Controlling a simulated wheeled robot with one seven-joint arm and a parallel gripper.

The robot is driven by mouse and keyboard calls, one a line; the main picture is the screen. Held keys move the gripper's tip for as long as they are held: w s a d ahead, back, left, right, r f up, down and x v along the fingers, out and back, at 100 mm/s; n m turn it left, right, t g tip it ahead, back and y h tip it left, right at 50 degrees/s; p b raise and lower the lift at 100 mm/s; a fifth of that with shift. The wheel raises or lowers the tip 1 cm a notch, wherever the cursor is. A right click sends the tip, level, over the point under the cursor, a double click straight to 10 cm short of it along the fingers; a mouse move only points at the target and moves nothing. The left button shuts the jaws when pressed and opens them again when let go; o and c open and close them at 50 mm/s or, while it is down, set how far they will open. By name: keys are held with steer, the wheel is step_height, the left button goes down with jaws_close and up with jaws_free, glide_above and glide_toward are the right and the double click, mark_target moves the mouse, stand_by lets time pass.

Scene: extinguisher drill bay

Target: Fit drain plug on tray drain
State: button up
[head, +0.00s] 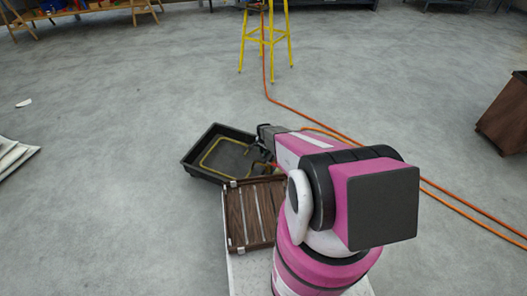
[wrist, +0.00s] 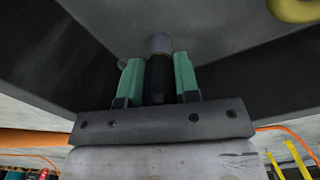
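The dark tray (head: 190,163) lies on the floor ahead of my arm in the head view, and its wall (wrist: 245,62) fills much of the wrist view. My gripper (wrist: 158,72) has green finger pads on both sides of a black plug (wrist: 159,80) and appears shut on it. A short grey cylinder, seemingly the tray drain (wrist: 159,44), stands at the plug's far end, in line with it. I cannot tell whether the plug is seated on it or only touching. In the head view my gripper (head: 256,155) is at the tray's right side; the plug is not clear there.
A yellow loop (head: 205,158) lies in the tray. A slatted brown deck (head: 253,215) is in front of it. An orange hose (head: 340,133) runs across the floor from a yellow stool (head: 267,40). A brown box (head: 505,115) stands at right. The left floor is mostly free.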

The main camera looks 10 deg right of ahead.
steer(key=o, duration=0.4)
steer(key=shift+o, duration=0.2)
step_height(320, 180, up, 11)
steer(key=shift+f, duration=0.1)
steer(key=s+r+n, duration=0.5)
steer(key=s+r, duration=0.9)
steer(key=r, duration=0.3)
steer(key=s+r+n, duration=0.5)
steer(key=s+r, duration=0.9)
steer(key=r, duration=0.3)
steer(key=shift+s+r+n, duration=0.15)
steer(key=shift+r+n, duration=0.15)
steer(key=shift+r, duration=0.1)
